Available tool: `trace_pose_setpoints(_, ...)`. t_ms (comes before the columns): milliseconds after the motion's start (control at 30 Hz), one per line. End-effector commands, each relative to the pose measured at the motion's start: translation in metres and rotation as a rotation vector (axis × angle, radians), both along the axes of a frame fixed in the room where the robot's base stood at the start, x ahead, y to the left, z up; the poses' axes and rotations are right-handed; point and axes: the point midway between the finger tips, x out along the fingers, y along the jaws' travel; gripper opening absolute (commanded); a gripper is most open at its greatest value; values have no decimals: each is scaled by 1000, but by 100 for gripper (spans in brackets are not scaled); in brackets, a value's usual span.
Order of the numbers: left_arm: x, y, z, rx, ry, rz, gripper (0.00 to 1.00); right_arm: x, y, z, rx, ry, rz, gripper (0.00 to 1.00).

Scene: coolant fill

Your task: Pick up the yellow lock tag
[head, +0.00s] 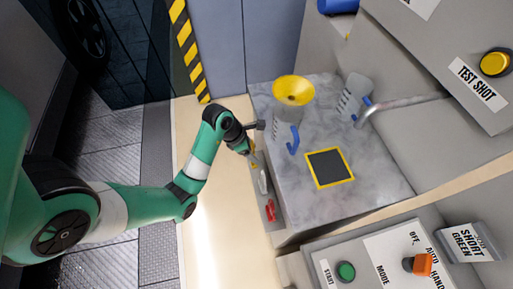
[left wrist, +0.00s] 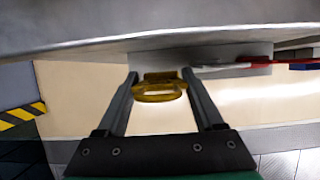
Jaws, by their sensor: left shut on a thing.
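My left gripper (head: 253,151) is at the near left side of the grey bench, in front of its side face. In the left wrist view, the fingers of the left gripper (left wrist: 160,82) are shut on the yellow lock tag (left wrist: 160,90), which looks like a loop with a flat top. The tag sits between the fingertips, close to a grey plate under the bench edge. In the head view only a small bit of the yellow tag (head: 254,164) shows beside the fingers. I cannot tell whether it touches the plate. My right gripper is not in view.
A white piece (head: 264,182) and a red piece (head: 270,210) are on the bench's side beside the gripper. A yellow funnel (head: 293,90), a blue-handled jug (head: 280,130) and a yellow-bordered black pad (head: 330,167) are on the marbled top (head: 370,180). A control panel (head: 375,270) is at the lower right.

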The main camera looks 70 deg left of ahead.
Motion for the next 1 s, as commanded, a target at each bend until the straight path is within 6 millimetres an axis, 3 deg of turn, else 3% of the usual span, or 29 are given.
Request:
trace_pose_setpoints(33,-9,-6,25,1,-1,0,16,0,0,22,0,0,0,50)
trace_pose_setpoints(133,-30,-21,52,-1,0,1,16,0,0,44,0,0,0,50)
trace_pose_setpoints(300,-70,-48,66,-2,2,1,16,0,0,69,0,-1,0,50)
trace_pose_setpoints(433,-89,-60,72,-2,1,1,16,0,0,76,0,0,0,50)
trace_pose_setpoints(600,-98,-66,75,0,0,1,16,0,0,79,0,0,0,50)
trace_pose_setpoints(1000,-98,-67,74,0,0,1,16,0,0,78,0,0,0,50)
